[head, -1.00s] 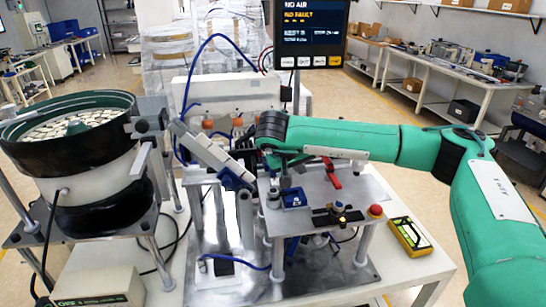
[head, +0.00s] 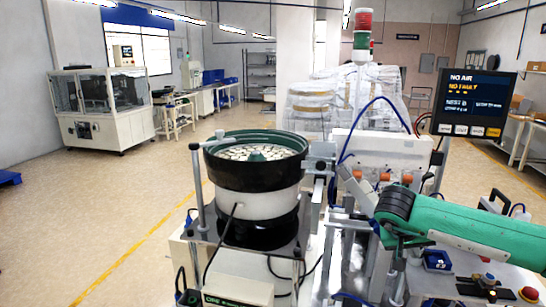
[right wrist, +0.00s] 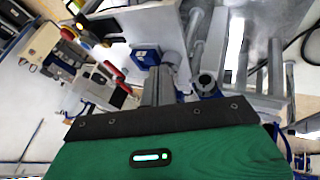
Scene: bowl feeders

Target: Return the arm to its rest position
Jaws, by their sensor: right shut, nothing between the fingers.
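My right arm (head: 470,225), green with a dark wrist joint, comes in from the lower right of the head view. Its gripper (head: 402,242) is at the dark end of the arm, beside the metal fixture plate, and is small and partly hidden there. In the right wrist view the green gripper body fills the bottom, and its grey fingers (right wrist: 158,86) are shut with nothing held. A small blue block (right wrist: 146,55) lies beyond them on the plate; it also shows in the head view (head: 437,260). My left gripper is out of view.
A bowl feeder (head: 258,180) full of small parts stands left of the arm. A display (head: 478,102) reading NO AIR stands behind the arm. A red button (head: 530,294) sits at the plate's right. Open floor lies left.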

